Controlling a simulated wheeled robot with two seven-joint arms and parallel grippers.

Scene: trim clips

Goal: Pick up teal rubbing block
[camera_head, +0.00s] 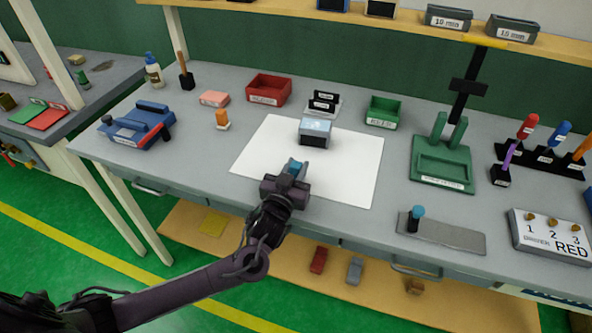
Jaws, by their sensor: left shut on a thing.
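The teal rubbing block (294,168) shows as a small teal piece at the tip of my left gripper (291,175). My left gripper is shut on it, over the front part of the white sheet (352,165). The gripper hides most of the block, and I cannot tell whether it touches the sheet. My right gripper is not in view.
A grey-blue box (315,131) stands on the sheet behind the gripper. Red (268,94) and green (383,117) bins stand farther back. A blue vise-like tool (140,130) is at left; a green stand (440,172) and a teal-knobbed plate (450,236) are at right.

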